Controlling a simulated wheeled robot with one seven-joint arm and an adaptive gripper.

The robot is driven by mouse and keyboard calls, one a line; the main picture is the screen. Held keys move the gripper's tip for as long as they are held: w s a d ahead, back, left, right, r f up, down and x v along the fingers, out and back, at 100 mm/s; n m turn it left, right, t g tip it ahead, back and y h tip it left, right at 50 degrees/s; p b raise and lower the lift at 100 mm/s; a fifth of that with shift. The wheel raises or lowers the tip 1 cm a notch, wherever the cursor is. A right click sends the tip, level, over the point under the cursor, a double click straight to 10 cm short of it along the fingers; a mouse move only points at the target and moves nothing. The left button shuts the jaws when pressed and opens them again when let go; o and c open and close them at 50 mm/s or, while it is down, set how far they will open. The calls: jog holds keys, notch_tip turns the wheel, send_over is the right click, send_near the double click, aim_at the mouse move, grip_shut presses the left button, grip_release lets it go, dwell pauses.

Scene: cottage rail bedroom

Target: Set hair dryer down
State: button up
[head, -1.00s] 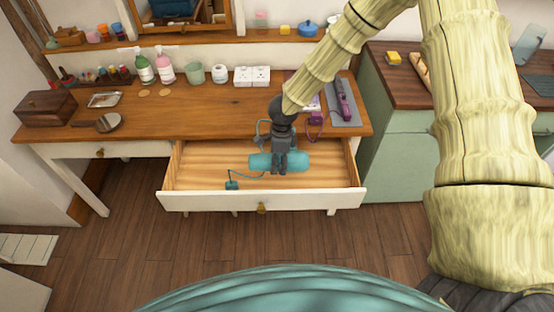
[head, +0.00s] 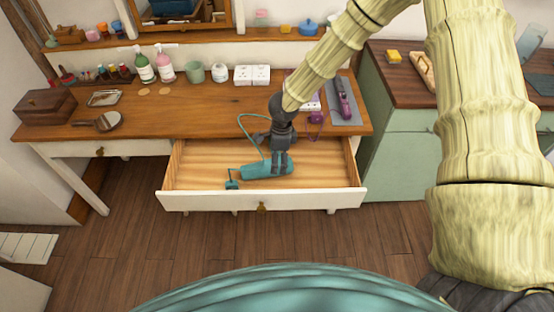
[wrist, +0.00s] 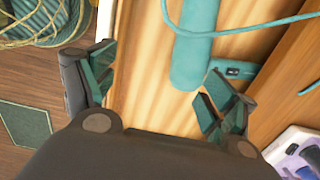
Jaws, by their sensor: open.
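The dryer's teal barrel (wrist: 195,55) shows there beyond the fingers, nearer the right one. Whether a finger touches the dryer I cannot tell.
The drawer's white front (head: 300,199) stands out below the wooden desk top (head: 200,115). A purple styling tool (head: 343,98) lies on a grey mat at the desk's right. Bottles, a mug and a white socket block stand along the back. The drawer's left part is clear.

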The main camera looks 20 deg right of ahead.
notch_tip(320, 180, up, 11)
jog(key=b, duration=0.1)
jog(key=shift+s+d+r, duration=0.15)
jog(key=shift+d, duration=0.25)
